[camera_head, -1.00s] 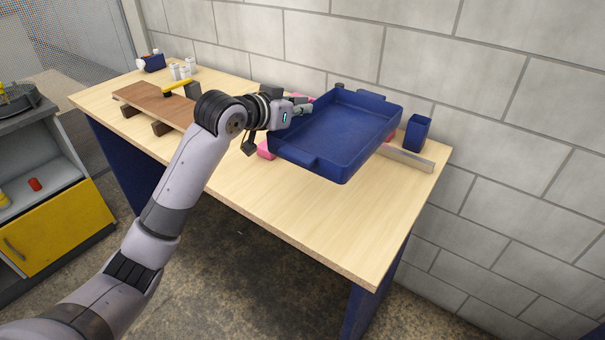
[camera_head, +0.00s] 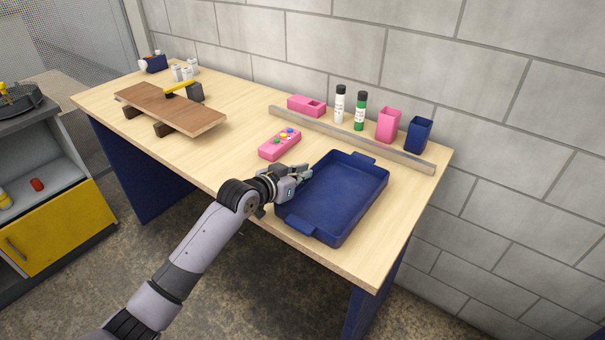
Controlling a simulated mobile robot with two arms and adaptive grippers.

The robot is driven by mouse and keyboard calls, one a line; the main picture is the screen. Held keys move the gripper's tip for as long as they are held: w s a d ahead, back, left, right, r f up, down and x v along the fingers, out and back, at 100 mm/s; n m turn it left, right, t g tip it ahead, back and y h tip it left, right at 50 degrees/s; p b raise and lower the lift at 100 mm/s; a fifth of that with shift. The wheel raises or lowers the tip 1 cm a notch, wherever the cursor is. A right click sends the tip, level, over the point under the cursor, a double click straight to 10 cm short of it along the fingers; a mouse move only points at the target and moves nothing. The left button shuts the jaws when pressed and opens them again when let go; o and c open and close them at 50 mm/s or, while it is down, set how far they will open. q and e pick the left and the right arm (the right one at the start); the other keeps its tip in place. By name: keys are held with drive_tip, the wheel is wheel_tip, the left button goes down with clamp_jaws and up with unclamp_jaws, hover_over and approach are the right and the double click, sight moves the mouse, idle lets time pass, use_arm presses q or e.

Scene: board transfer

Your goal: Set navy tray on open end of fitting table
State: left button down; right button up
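The navy tray (camera_head: 345,200) is empty and level, and it appears to rest on the right end of the wooden fitting table (camera_head: 240,205), near the front edge. Its handles face the wall and the front edge. My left gripper (camera_head: 304,172) is at the tray's left wall, with its fingers at the rim. The fingers are small and partly hide the rim, so I cannot tell whether they grip it. My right gripper is out of view.
A pink block with coloured buttons (camera_head: 280,144) lies just left of the tray. Behind runs a grey rail (camera_head: 350,139), with a pink box (camera_head: 306,105), two bottles, a pink cup (camera_head: 388,125) and a navy cup (camera_head: 418,134) beyond. A brown board (camera_head: 170,110) lies left.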

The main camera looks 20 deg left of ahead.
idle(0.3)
use_arm(q)
drive_tip(key=c, duration=1.8)
unclamp_jaws()
drive_tip(key=shift+f, duration=0.1)
drive_tip(key=v, duration=1.2)
drive_tip(key=shift+s, duration=0.1)
